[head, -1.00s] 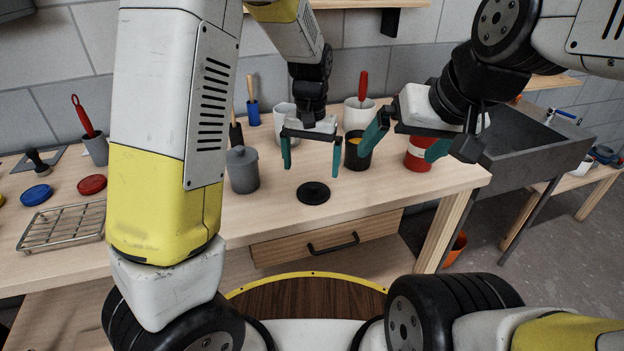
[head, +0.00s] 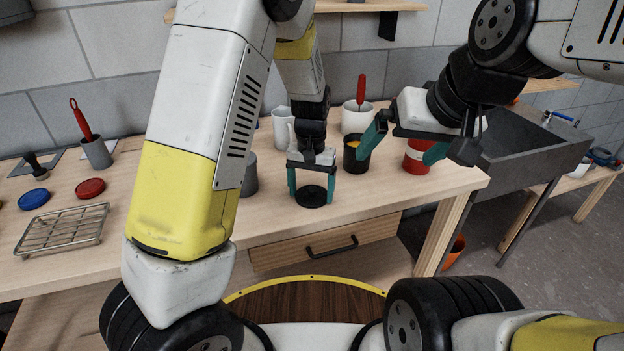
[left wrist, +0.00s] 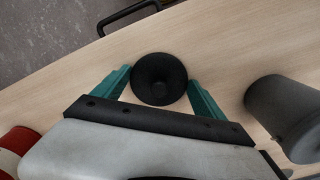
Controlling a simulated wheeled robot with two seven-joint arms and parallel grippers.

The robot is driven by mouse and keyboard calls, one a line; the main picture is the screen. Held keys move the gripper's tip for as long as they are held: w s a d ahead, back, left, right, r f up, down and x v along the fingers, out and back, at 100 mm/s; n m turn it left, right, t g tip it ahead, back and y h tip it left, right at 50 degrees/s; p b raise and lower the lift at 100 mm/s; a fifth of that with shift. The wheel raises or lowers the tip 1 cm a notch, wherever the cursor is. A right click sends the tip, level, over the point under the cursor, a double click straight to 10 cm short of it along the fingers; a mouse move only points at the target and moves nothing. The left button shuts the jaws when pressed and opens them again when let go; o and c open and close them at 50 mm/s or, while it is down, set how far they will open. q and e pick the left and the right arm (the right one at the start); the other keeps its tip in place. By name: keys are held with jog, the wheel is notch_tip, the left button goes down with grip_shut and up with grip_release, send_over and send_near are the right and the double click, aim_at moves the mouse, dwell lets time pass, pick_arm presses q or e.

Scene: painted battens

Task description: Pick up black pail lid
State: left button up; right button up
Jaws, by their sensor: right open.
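The black pail lid (head: 311,196) lies flat on the wooden table near its front edge, a round disc with a small raised middle. It also shows in the left wrist view (left wrist: 158,78). My left gripper (head: 311,192) is open, pointing down, with one teal finger on each side of the lid. In the left wrist view the left gripper's fingertips (left wrist: 158,82) flank the lid, and I see a small gap at the left finger. My right gripper (head: 407,146) is open and empty, above the table to the right, near a black pail (head: 355,158) with yellow inside.
A grey lidded canister (left wrist: 288,112) stands close to my left gripper, mostly hidden by my arm in the head view. A wire rack (head: 63,230) lies at left. A dark sink (head: 535,145) is at right.

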pick_arm(q)
jog(key=c, duration=0.7)
